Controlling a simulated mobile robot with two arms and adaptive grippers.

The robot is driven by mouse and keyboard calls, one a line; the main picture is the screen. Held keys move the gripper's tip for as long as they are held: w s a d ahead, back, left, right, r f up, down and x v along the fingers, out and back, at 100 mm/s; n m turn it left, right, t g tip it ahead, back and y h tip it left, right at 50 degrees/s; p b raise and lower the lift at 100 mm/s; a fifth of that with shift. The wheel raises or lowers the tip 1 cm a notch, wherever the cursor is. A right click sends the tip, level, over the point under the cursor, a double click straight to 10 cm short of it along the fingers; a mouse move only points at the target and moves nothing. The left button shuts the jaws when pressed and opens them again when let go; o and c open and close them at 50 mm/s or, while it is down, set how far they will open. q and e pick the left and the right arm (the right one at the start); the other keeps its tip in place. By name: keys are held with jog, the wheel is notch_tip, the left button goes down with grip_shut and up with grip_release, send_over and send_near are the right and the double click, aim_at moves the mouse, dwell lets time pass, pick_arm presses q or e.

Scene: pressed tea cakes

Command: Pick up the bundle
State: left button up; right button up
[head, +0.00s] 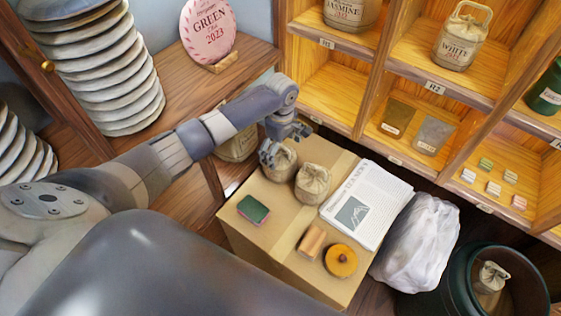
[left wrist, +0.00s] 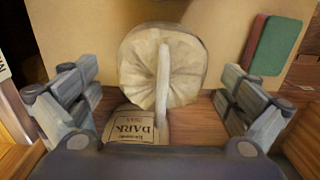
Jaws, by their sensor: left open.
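Two beige cloth bundles with gathered tops stand on a cardboard box (head: 235,225) in the head view: a back one (head: 284,166) and a front one (head: 313,184). My left gripper (head: 282,141) is open at the back bundle, its fingers partly covering it. In the left wrist view, a round pleated cloth bundle (left wrist: 140,70) with a pale strap lies ahead, between the spread fingers of the left gripper (left wrist: 165,98). An upside-down label reading "DARK" (left wrist: 135,128) shows below it; I cannot tell whether it belongs to the same bundle. My right gripper is not in view.
The box also carries a green and red sponge (head: 253,209), a newspaper (head: 367,203), a wooden block (head: 311,242) and an orange round thing (head: 341,260). A white plastic bag (head: 418,240) and dark bin (head: 460,285) stand right. Another cloth bag (head: 235,148) is partly behind my arm.

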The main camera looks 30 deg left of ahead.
aim_at(280, 152)
pick_arm(q)
jog(key=f, duration=0.3)
jog(key=shift+a+f, duration=0.2)
jog(key=shift+f, duration=0.5)
jog(key=c, duration=1.3)
jog(key=shift+r, duration=0.1)
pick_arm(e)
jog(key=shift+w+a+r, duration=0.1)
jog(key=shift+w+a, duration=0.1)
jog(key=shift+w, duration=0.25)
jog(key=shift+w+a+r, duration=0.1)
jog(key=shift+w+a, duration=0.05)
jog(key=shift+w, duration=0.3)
